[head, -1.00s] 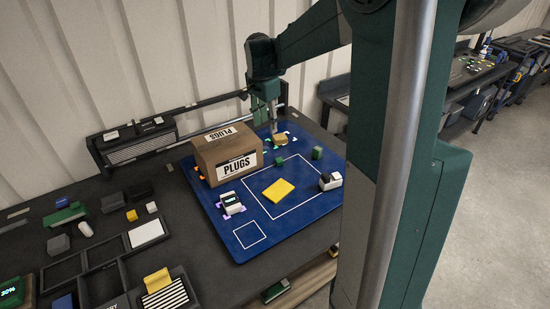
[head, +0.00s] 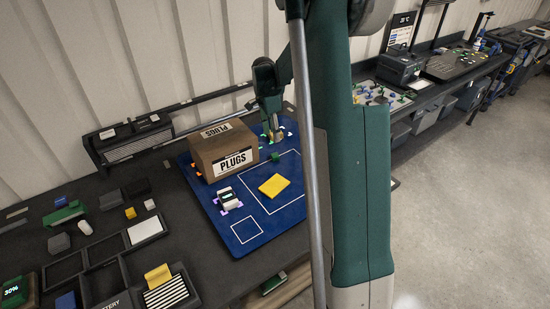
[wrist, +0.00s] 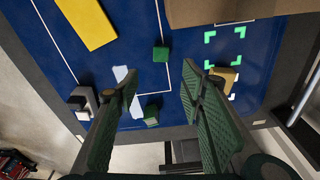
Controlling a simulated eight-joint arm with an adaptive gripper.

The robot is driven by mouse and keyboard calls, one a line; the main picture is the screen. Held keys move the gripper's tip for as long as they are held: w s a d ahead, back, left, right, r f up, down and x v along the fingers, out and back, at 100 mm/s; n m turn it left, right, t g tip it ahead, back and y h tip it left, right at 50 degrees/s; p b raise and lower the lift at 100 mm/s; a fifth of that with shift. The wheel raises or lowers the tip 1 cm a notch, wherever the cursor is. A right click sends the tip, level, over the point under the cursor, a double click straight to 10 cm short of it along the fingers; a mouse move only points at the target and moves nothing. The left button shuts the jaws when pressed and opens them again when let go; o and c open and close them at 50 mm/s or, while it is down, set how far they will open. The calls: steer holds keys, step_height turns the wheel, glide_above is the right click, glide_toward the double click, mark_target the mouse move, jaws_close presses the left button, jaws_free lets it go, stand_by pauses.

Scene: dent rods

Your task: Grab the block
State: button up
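My gripper (head: 272,134) is at the far end of the blue mat, beside the cardboard box. In the wrist view its two green fingers (wrist: 158,82) are spread apart with nothing held between them. A tan block (wrist: 228,75) lies just beyond the right finger, near green corner marks. One green block (wrist: 161,53) lies on the mat, seen beyond the gap between the fingers; it also shows in the head view (head: 275,157). Another green block (wrist: 151,115) shows between the fingers, closer to the mat's edge. My arm hides the mat's right side in the head view.
The cardboard box (head: 223,154) marked PLUGS stands close left of my gripper. A yellow pad (head: 274,185) lies inside the white outline on the blue mat (head: 270,225). A black-and-white device (wrist: 87,102) is left of the fingers. Trays (head: 105,255) fill the lower left.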

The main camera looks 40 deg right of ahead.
glide_above(275, 155)
steer(key=a, duration=0.1)
step_height(275, 155, down, 5)
steer(key=shift+f, duration=0.15)
steer(key=shift+f, duration=0.1)
steer(key=shift+d+f, duration=0.15)
steer(key=shift+f, duration=1.05)
steer(key=shift+d+f, duration=0.15)
steer(key=shift+f, duration=1.15)
steer(key=shift+d+f, duration=0.1)
steer(key=shift+f, duration=1.15)
steer(key=c, duration=0.9)
